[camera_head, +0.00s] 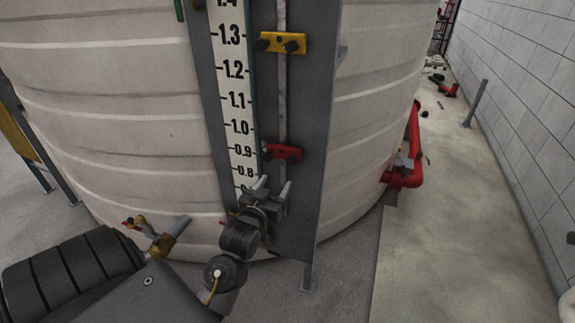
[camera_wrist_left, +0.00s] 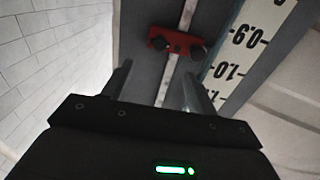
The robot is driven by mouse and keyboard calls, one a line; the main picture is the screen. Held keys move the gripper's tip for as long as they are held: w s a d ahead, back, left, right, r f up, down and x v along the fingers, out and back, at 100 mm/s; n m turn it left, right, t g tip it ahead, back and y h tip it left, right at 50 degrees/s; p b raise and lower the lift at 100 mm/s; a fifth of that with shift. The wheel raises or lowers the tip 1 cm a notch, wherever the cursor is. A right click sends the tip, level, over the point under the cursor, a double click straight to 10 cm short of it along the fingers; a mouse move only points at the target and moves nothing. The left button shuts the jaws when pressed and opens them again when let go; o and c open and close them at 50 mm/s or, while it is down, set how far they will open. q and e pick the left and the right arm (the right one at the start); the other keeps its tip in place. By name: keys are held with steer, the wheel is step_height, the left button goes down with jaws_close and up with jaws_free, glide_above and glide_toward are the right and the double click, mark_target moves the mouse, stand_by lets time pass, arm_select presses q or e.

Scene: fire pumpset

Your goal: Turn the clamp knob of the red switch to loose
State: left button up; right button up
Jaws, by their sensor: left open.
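The red switch (camera_head: 284,152) is fixed on the grey gauge panel, beside the scale at about 0.9. It has dark round knobs at its ends. In the left wrist view the red switch (camera_wrist_left: 177,42) is ahead of my fingers, with two dark knobs on its lower side. The clamp knob cannot be told apart for certain. My left gripper (camera_head: 272,188) is open and empty, just below the red switch and apart from it. Its two fingers (camera_wrist_left: 158,88) show in the left wrist view, spread on either side of the pale vertical strip. My right gripper is not in view.
A yellow switch (camera_head: 283,43) sits higher on the same strip. The large pale tank (camera_head: 120,120) stands behind the panel (camera_head: 308,130). A brass valve (camera_head: 163,243) juts out at lower left.

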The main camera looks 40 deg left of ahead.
mark_target(289, 162)
arm_select(q)
steer(key=p+x, duration=0.1)
steer(key=x, duration=0.9)
steer(key=shift+w+a+p, duration=0.1)
steer(key=shift+w+p, duration=0.1)
steer(key=shift+p, duration=0.1)
steer(key=c, duration=1)
